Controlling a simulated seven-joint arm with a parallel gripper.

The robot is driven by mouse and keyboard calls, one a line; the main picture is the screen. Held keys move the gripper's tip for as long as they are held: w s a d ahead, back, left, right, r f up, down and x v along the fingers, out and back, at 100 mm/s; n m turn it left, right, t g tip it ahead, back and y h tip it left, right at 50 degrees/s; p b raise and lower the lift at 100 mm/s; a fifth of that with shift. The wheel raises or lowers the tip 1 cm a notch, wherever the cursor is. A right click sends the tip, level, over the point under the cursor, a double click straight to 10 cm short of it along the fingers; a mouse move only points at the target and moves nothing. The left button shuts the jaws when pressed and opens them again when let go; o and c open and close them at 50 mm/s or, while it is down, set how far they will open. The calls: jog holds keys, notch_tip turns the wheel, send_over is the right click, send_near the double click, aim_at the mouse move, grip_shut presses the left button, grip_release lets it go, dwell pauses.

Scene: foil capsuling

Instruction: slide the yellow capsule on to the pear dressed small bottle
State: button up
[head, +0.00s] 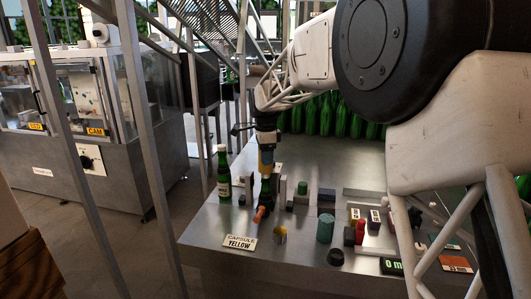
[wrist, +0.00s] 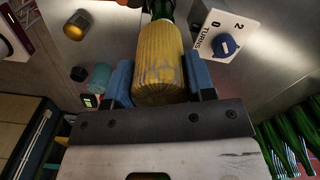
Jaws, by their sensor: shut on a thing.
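My gripper (head: 266,143) is shut on the yellow capsule (head: 267,157), which hangs below it in the head view. In the wrist view the ribbed yellow capsule (wrist: 159,65) sits between the two blue finger pads of my gripper (wrist: 160,80). A dark green bottle (head: 265,188) stands directly under the capsule. Its green glass (wrist: 160,9) also shows at the capsule's far end in the wrist view. The capsule and bottle overlap there, and I cannot tell how far the neck is inside. The bottle's label dressing is not readable.
Another green bottle (head: 223,175) with a pale label stands to the left. A "CAPSULE YELLOW" card (head: 240,242), an orange piece (head: 259,214) and a teal cylinder (head: 325,229) lie in front. A turns dial (wrist: 225,45) is close by in the wrist view. Blocks crowd the right.

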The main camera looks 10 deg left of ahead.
aim_at(265, 176)
jog(key=shift+f, duration=4.2)
jog(key=shift+f, duration=0.1)
jog(key=o, duration=1)
jog(key=shift+c, duration=0.2)
jog(key=shift+r, duration=3.95)
